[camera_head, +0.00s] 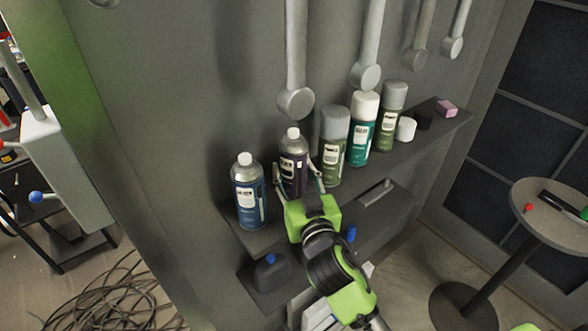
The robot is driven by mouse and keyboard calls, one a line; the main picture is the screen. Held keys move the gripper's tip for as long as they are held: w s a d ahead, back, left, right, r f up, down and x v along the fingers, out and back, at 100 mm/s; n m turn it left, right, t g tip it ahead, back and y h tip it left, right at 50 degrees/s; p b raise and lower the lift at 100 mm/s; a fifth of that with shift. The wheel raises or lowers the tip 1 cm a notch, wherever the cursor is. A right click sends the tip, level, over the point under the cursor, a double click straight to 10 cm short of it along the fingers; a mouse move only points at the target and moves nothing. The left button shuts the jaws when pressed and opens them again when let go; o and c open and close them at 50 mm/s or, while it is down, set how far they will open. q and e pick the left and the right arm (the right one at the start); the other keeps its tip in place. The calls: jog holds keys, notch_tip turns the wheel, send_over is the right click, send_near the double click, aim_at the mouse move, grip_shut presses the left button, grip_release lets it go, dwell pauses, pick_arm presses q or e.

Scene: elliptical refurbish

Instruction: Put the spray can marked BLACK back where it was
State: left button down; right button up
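A dark, purplish-black spray can (293,160) with a white cap stands upright among the spray cans on the grey wall shelf. Its label is too small to read, and its lower part is hidden by my gripper. My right gripper (296,174) is at this can, with one finger on each side of it. The fingertips lie close to its sides; whether they press on it cannot be made out. A blue spray can (248,194) is to its left. A green can with a grey cap (332,150) is to its right.
The shelf (438,127) also holds a teal can (361,133), another green can (387,122), a white cap (406,129) and a pink block (446,108). Grey rods hang above. A dark jug (270,272) is below. A round table (532,212) stands right.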

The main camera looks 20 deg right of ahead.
jog(key=shift+f, duration=0.1)
jog(key=o, duration=1.2)
jog(key=shift+o, duration=0.2)
jog(key=shift+r, duration=0.3)
jog(key=s+b, duration=0.3)
jog(key=s, duration=0.9)
jog(key=shift+a+b, duration=0.3)
jog(key=shift+b, duration=0.1)
jog(key=shift+f, duration=0.15)
